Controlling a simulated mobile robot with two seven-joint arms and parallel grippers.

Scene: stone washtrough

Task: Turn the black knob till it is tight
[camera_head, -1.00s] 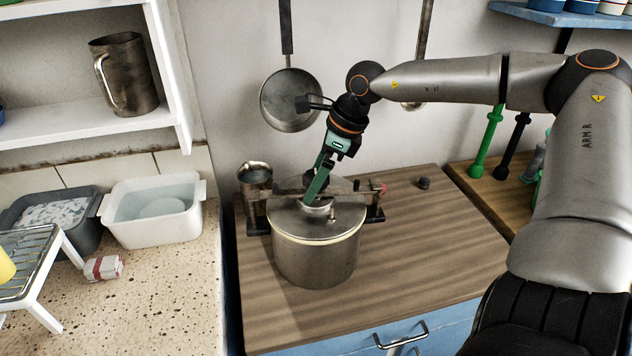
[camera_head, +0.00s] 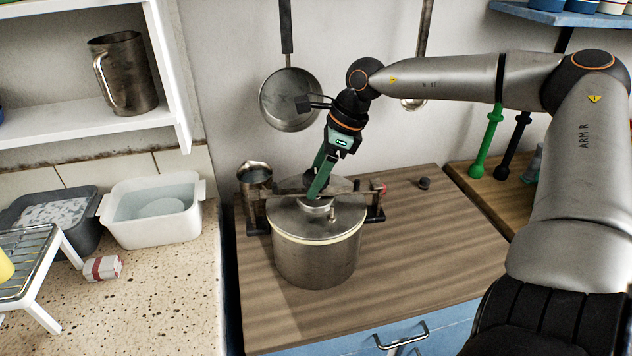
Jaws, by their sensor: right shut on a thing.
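A steel pot (camera_head: 315,262) with a flat lid stands on the wooden worktop, with a metal clamp bar (camera_head: 285,190) across its top. My right gripper (camera_head: 316,198) reaches down from above, its green fingers shut at the middle of the bar, over the lid. The black knob is mostly or wholly hidden between and behind these fingers, so its seating cannot be seen. My left gripper is not in view.
A metal cup (camera_head: 255,177) stands close behind the pot on the left. A small dark round piece (camera_head: 424,183) lies on the worktop (camera_head: 430,240) to the right. The worktop right of the pot is otherwise clear. A pan (camera_head: 290,100) hangs behind.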

